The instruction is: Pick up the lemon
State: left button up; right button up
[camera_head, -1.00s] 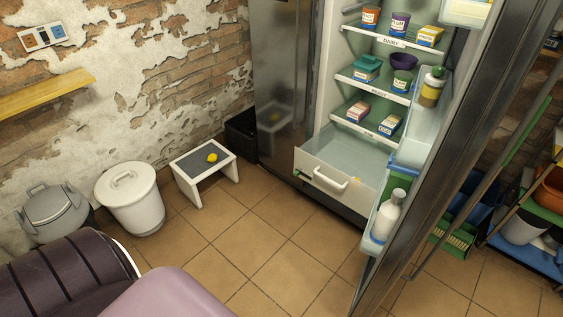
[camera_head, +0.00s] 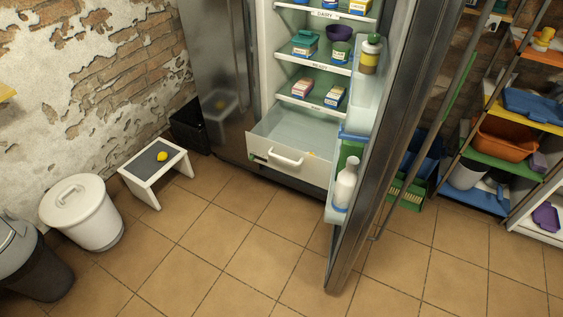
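A small yellow lemon (camera_head: 162,156) lies on the dark top of a low white stool (camera_head: 133,178). The stool stands on the tiled floor at the left, between a white lidded bin and the fridge. Nothing covers the lemon. Neither of my grippers shows in the head view.
The fridge door (camera_head: 365,160) stands wide open toward me, and the fridge drawer (camera_head: 285,156) is pulled out. A white bin (camera_head: 85,215) and a grey bin (camera_head: 30,262) stand at the left. A black crate (camera_head: 188,128) is behind the stool. The tiled floor (camera_head: 230,240) in front is clear.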

aim_at(163, 156)
jog(key=i+j+u, duration=0.15)
jog(key=u, duration=0.2)
jog(key=i+j+u, duration=0.1)
jog(key=u, duration=0.25)
jog(key=i+u, duration=0.35)
jog(key=k, duration=0.1)
